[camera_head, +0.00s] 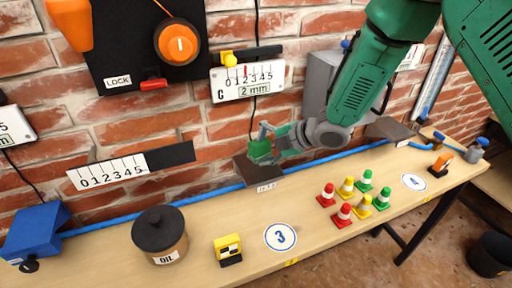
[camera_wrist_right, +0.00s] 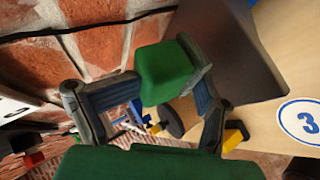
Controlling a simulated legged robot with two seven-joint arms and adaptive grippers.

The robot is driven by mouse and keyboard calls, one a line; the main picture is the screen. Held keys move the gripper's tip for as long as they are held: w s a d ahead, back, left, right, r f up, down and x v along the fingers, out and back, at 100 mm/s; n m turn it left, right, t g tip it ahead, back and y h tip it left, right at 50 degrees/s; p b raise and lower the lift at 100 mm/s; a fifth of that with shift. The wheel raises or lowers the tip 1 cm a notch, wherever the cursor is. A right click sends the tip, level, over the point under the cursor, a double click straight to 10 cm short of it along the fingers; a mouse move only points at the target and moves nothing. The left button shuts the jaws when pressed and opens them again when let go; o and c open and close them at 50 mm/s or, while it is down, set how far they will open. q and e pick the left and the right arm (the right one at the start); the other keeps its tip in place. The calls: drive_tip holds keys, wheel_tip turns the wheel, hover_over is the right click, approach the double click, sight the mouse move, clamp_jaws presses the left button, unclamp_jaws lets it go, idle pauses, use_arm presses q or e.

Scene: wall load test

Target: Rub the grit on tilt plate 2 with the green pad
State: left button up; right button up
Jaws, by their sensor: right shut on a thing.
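My right gripper (camera_head: 268,140) is shut on the green pad (camera_head: 260,149). In the right wrist view the green pad (camera_wrist_right: 165,72) sits between the two fingers of my right gripper (camera_wrist_right: 158,82). In the head view the pad is over the dark brown tilt plate (camera_head: 244,171), which has a small white label on its front edge, too small to read surely. The plate also shows in the right wrist view (camera_wrist_right: 240,50), beside the pad. I cannot tell whether pad and plate touch. I make out no grit on the plate. My left gripper is not in view.
A blue hose (camera_head: 205,196) runs along the wall behind the plate. Several red, yellow and green cones (camera_head: 343,215) stand to the right. An oil pot (camera_head: 160,235), a yellow block (camera_head: 228,250) and a round "3" mark (camera_head: 281,237) are in front. A second dark plate (camera_head: 390,130) lies farther right.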

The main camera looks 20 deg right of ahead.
sight(270, 144)
drive_tip(key=shift+d+r+p, duration=0.2)
drive_tip(key=shift+d+p, duration=0.3)
drive_tip(key=shift+d, duration=1)
drive_tip(key=shift+w, duration=0.1)
drive_tip(key=shift+a+r, duration=0.1)
drive_tip(key=shift+r, duration=0.05)
drive_tip(key=shift+a, duration=0.45)
drive_tip(key=shift+a+b, duration=0.25)
drive_tip(key=shift+b, duration=0.05)
drive_tip(key=shift+a, duration=0.45)
drive_tip(key=a, duration=0.4)
drive_tip(key=shift+s+a+b, duration=0.1)
drive_tip(key=shift+s+b, duration=0.1)
drive_tip(key=shift+b, duration=0.15)
drive_tip(key=shift+a, duration=0.35)
drive_tip(key=shift+a+r, duration=0.25)
drive_tip(key=shift+r, duration=0.05)
drive_tip(key=shift+c, duration=1.4)
wheel_tip(270, 144, up, 5)
drive_tip(key=p, duration=0.3)
drive_tip(key=shift+p, duration=0.4)
clamp_jaws()
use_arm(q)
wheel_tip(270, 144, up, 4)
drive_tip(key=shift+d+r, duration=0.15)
use_arm(e)
drive_tip(key=shift+d+r, duration=0.2)
drive_tip(key=shift+r, duration=0.1)
